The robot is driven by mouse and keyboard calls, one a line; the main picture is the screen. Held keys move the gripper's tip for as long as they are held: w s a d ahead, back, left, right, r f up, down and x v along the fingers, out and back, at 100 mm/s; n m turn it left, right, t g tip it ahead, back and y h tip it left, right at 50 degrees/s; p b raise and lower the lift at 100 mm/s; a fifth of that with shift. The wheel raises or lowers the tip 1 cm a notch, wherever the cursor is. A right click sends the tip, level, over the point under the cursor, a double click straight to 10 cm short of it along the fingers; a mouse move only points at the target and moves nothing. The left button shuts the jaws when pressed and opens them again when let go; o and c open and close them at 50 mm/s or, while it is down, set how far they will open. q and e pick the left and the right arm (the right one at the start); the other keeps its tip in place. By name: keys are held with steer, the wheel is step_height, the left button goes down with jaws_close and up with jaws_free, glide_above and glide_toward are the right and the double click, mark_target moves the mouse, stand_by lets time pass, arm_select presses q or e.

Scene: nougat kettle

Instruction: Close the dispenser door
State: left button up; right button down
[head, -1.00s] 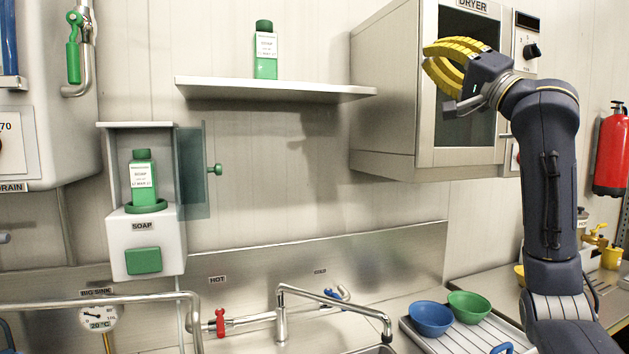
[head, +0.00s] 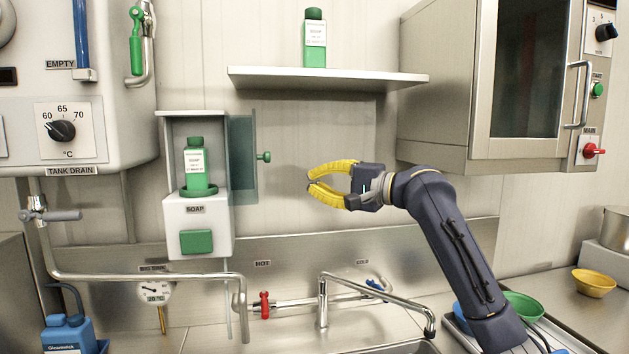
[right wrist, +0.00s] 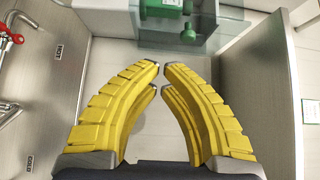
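The soap dispenser (head: 198,226) is a white box on the wall with a green button and an open upper compartment. A green soap bottle (head: 196,168) stands upright in it. Its door (head: 243,160), a see-through greenish panel with a green knob (head: 264,157), stands open to the right of the compartment. My right gripper (head: 309,183) is to the right of the knob, apart from it, with its yellow fingers pointing left. In the right wrist view the fingertips (right wrist: 161,68) are a small gap apart with nothing between them; the knob (right wrist: 189,34) lies just beyond. My left gripper is not in view.
A shelf (head: 330,78) with another green bottle (head: 315,38) is above the gripper. The dryer cabinet (head: 500,90) is at upper right. The sink tap (head: 370,283) and red hot valve (head: 264,305) are below. The wall between door and gripper is clear.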

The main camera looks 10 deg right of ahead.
mark_target(248, 154)
steer(key=w+a, duration=0.4)
steer(key=a, duration=0.6)
steer(key=shift+w, duration=0.25)
steer(key=shift+s+a, duration=0.1)
steer(key=shift+a, duration=0.05)
steer(key=shift+s+a+m+t+h, duration=0.3)
steer(key=shift+a, duration=0.1)
steer(key=shift+a, duration=0.1)
